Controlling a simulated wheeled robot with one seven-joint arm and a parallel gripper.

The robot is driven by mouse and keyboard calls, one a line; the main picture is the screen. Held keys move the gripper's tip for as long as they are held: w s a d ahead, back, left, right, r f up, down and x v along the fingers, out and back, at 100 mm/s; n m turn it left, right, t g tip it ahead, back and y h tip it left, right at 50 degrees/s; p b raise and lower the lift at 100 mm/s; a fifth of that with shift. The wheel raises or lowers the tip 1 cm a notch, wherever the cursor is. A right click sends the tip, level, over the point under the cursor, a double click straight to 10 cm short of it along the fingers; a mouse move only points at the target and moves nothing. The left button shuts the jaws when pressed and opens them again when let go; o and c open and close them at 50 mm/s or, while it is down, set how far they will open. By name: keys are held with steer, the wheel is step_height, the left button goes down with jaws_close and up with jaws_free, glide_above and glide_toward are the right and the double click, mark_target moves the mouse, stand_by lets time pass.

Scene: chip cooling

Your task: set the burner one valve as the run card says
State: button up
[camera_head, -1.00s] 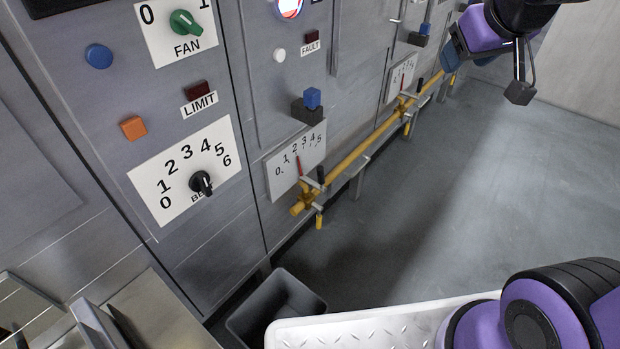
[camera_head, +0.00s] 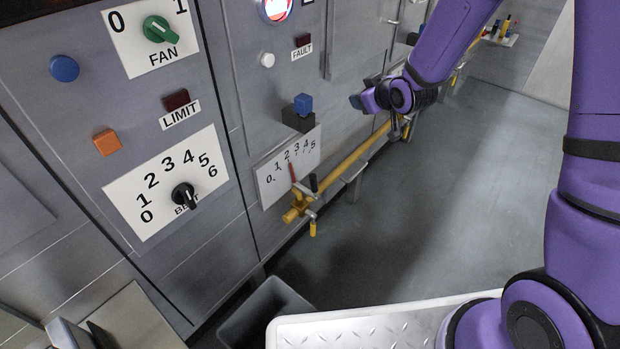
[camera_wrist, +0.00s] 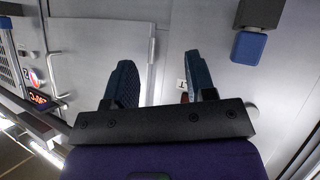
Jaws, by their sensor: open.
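The near valve (camera_head: 298,204) sits on a yellow pipe (camera_head: 355,154) low along the panel. Behind it is a white 0-to-5 scale plate (camera_head: 269,188), with a red pointer (camera_head: 292,173) close to the 2. A farther valve on the pipe is mostly hidden behind my arm. I cannot read which valve is burner one, and I see no run card. My gripper (camera_head: 366,100) is in front of the panel, above the pipe and to the right of the near valve, apart from it. In the wrist view my gripper (camera_wrist: 160,80) has its fingers spread with nothing between them.
A blue block on a dark mount (camera_head: 301,112) juts out above the scale plate. At left are the belt dial (camera_head: 184,196), fan knob (camera_head: 160,29) and limit lamp (camera_head: 177,100). A dark bin (camera_head: 262,312) stands below. The floor (camera_head: 450,200) at right is clear.

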steer(key=w+a+f+n+y, duration=0.15)
steer(key=a+f, duration=0.25)
steer(key=f, duration=0.6)
steer(key=t+y, duration=0.4)
steer(key=y, duration=0.1)
glide_toward(316, 183)
steer(key=x, duration=0.2)
steer(key=shift+h, duration=0.25)
steer(key=x, duration=1.1)
steer(key=shift+s+a, duration=0.1)
jaws_close()
